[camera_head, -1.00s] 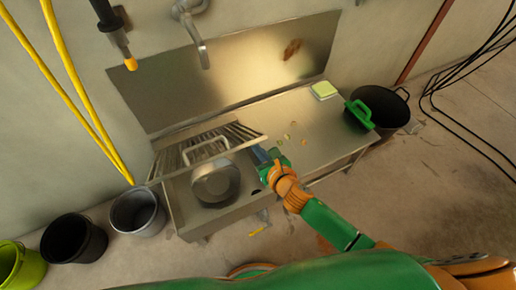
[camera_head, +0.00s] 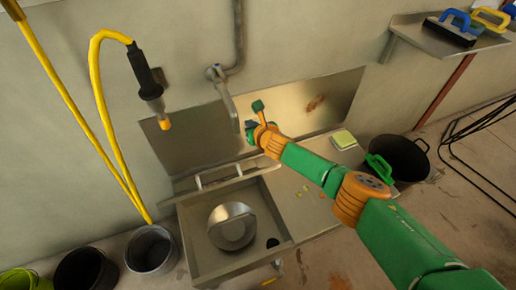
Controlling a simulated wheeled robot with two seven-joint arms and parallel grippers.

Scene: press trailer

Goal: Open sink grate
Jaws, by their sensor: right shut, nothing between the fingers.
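The sink (camera_head: 187,240) is a metal basin, and a round metal pot (camera_head: 232,226) sits inside it. The sink grate (camera_head: 219,177) is raised along the back edge of the basin, seen nearly edge-on with its handle showing, and the basin is uncovered. My right gripper (camera_head: 254,114) is shut and empty. It is up in front of the metal backsplash, right of the tap (camera_head: 227,98) and apart from the grate in the picture. My left gripper is not in view.
A yellow sponge (camera_head: 343,139) lies on the counter. Several buckets (camera_head: 152,249) stand at left. A yellow hose sprayer (camera_head: 147,82) hangs above. A wall shelf (camera_head: 415,36) is at upper right.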

